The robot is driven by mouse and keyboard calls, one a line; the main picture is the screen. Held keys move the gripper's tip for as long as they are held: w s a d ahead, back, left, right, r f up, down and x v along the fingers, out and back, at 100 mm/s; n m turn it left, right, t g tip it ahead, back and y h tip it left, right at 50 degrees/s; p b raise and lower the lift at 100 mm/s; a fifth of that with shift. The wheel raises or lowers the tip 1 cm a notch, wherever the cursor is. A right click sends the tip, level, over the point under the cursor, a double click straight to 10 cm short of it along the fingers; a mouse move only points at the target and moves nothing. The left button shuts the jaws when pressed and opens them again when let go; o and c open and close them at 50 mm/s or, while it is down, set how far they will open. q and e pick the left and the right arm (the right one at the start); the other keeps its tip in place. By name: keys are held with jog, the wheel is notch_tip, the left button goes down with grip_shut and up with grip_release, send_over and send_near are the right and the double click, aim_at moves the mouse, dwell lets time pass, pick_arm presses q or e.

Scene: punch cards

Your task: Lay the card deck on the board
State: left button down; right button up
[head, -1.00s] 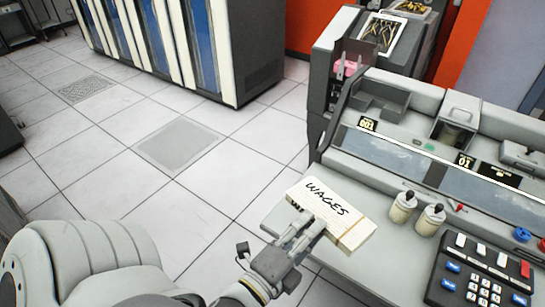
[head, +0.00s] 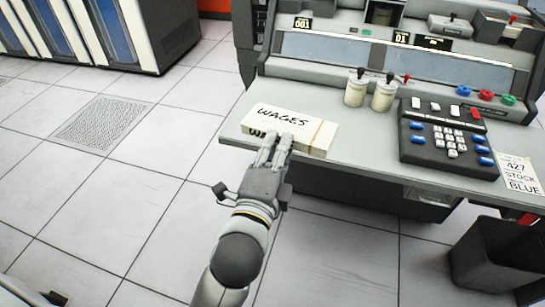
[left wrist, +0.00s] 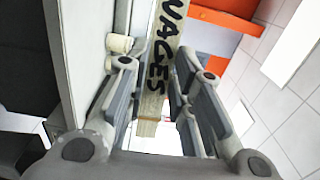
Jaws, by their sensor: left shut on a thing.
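The card deck (head: 300,122) is a cream block with "WAGES" written on its top and a tan band near its right end. My left gripper (head: 273,150) is shut on its near side. In the left wrist view the deck (left wrist: 155,75) stands between the two fingers of the left gripper (left wrist: 155,100). The deck is over the front left part of the grey board (head: 345,160) of the console; I cannot tell whether it touches the surface. Dark marks on the deck's near side are partly hidden by the fingers. My right gripper is not in view.
Two cream jars (head: 355,92) stand behind the deck's right end. A black keypad (head: 410,150) lies to the right, beside a "427 STOCK BLUE" card (head: 520,177). A dark bin (head: 480,262) stands on the floor at lower right. The board between deck and keypad is clear.

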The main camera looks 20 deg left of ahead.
pick_arm(q)
jog(key=w+a+f+b, duration=0.3)
jog(key=w+f, duration=0.3)
jog(key=f, duration=0.1)
jog(key=w+a+f+b, duration=0.3)
jog(key=w+f+b, duration=0.1)
jog(key=f, duration=0.3)
jog(key=shift+w+a+f, duration=0.15)
jog(key=shift+w+a, duration=0.2)
jog(key=shift+w, duration=0.55)
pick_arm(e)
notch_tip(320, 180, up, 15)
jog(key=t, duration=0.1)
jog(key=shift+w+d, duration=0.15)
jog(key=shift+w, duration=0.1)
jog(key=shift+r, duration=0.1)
pick_arm(q)
jog(key=shift+f, duration=0.2)
jog(key=c, duration=1.3)
grip_release()
jog(key=shift+o, duration=0.2)
